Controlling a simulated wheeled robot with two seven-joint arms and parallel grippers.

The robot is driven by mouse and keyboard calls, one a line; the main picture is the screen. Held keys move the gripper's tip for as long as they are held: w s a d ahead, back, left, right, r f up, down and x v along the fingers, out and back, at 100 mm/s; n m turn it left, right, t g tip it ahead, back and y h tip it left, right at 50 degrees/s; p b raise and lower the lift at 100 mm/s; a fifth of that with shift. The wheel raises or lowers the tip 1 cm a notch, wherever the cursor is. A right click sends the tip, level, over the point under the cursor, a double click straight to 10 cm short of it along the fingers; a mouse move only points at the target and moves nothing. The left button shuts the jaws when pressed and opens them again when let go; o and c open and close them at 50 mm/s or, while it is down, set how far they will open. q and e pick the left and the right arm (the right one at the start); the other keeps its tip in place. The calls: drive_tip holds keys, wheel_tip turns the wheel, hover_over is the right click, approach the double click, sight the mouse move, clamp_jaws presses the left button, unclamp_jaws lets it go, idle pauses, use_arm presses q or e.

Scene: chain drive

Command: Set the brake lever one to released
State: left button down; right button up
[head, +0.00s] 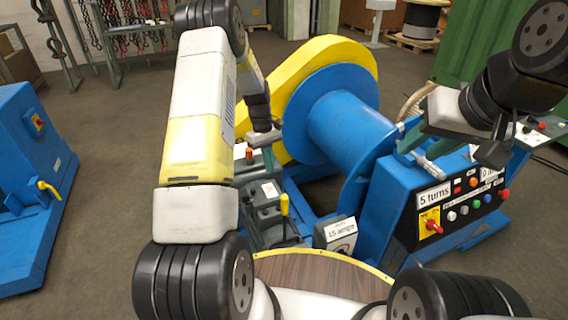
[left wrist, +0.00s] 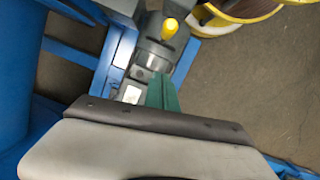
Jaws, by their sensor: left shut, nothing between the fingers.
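A lever with a yellow handle (head: 284,205) stands on a grey control box in front of the blue drum. Its yellow knob (left wrist: 169,28) shows at the top of the left wrist view. Another yellow lever (head: 48,190) is on the blue machine at far left. I cannot read a label saying which is brake lever one. My left gripper (head: 264,139) is shut and empty, above and behind the grey box; its green fingers (left wrist: 160,92) lie below the knob in the left wrist view, apart from it. My right gripper (head: 408,140) is by the blue control panel; its jaws are unclear.
The blue drum (head: 345,120) with a yellow guard (head: 325,50) stands just right of my left arm. The blue panel (head: 385,190) with buttons and a "5 turns" sign is at right. A brown round table (head: 320,275) is in front. Open floor lies at left.

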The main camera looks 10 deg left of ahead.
use_arm(q)
drive_tip(key=s+d+f, duration=0.4)
drive_tip(key=f, duration=0.4)
drive_tip(key=shift+s+d+f, duration=0.15)
drive_tip(key=shift+d+f, duration=0.05)
drive_tip(key=shift+f, duration=0.15)
drive_tip(key=shift+d, duration=0.1)
